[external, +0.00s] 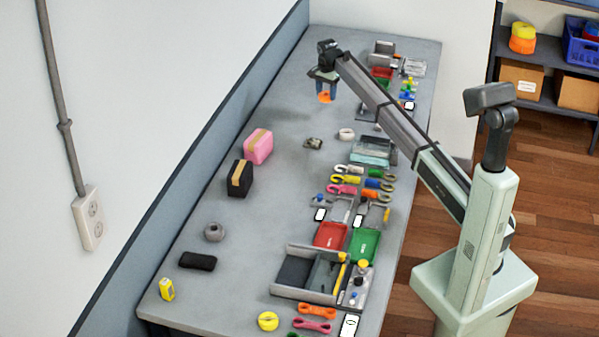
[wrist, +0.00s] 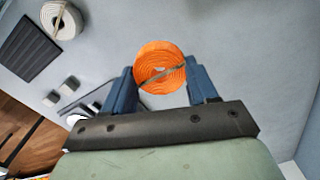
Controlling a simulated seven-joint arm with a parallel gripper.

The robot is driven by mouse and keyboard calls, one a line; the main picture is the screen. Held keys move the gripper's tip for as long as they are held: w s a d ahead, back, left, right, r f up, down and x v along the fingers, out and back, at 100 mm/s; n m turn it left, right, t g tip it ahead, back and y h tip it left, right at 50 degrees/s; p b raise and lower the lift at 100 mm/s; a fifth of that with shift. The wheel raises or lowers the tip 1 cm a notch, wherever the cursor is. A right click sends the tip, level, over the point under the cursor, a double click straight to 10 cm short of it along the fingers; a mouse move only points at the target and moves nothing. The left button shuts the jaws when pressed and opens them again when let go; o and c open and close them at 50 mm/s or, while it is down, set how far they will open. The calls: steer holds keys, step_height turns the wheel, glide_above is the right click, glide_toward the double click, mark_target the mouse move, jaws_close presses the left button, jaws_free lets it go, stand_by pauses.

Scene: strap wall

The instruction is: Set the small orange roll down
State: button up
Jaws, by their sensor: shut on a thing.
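In the external view the roll (external: 325,97) hangs below my gripper (external: 323,88) over the far part of the grey table (external: 285,115). The gap between the roll and the table top is hard to judge.
A white roll (external: 346,134) and a small dark patterned item (external: 312,143) lie nearer on the table. Pink (external: 258,146) and black (external: 239,178) strapped blocks stand by the wall. Trays and coloured straps line the right edge. The table left of the roll looks clear.

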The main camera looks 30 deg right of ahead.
steer(key=shift+r, duration=0.35)
steer(key=shift+a+r, duration=0.1)
steer(key=shift+a, duration=0.3)
steer(key=s+a+n, duration=0.1)
steer(key=a, duration=1)
steer(key=s+a+r+n, duration=0.2)
steer(key=s+a, duration=0.6)
steer(key=a, duration=0.4)
steer(key=m, duration=0.3)
glide_above(299, 176)
step_height(299, 176, down, 2)
steer(key=shift+f, duration=4.9)
steer(key=shift+f, duration=0.1)
